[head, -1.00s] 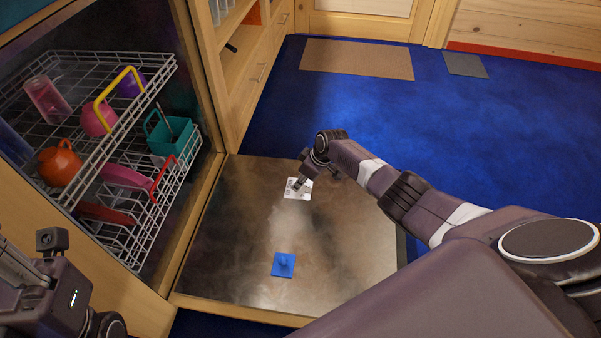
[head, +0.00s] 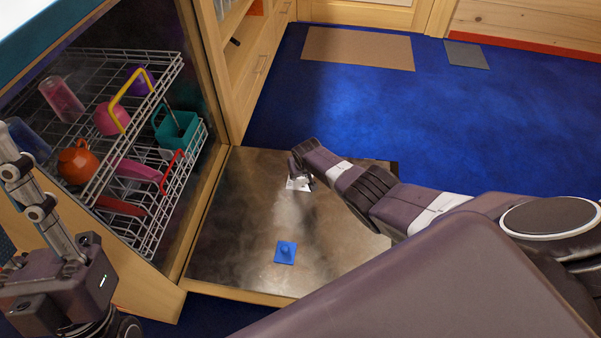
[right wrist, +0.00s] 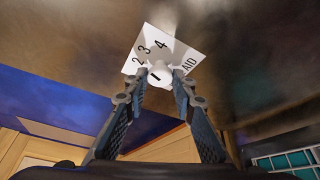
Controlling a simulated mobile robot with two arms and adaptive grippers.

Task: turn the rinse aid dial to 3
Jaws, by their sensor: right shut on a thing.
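The white rinse aid plate (right wrist: 174,48) lies on the inside of the lowered dishwasher door; it also shows in the head view (head: 293,184), partly covered by my right wrist. The numbers 2, 3 and 4 and the word AID are readable on it. The small white dial (right wrist: 160,70) carries a short dark mark; I cannot tell which number it points to. My right gripper (right wrist: 160,78) is shut on the dial, a fingertip on each side. My left gripper (head: 18,165) is at the left edge of the head view, away from the door; its opening is unclear.
The open door (head: 235,240) also carries a blue square with a knob (head: 285,252). Wire racks (head: 150,215) with cups, a teal basket (head: 175,130) and other dishes stand to the left. Wooden drawers are behind.

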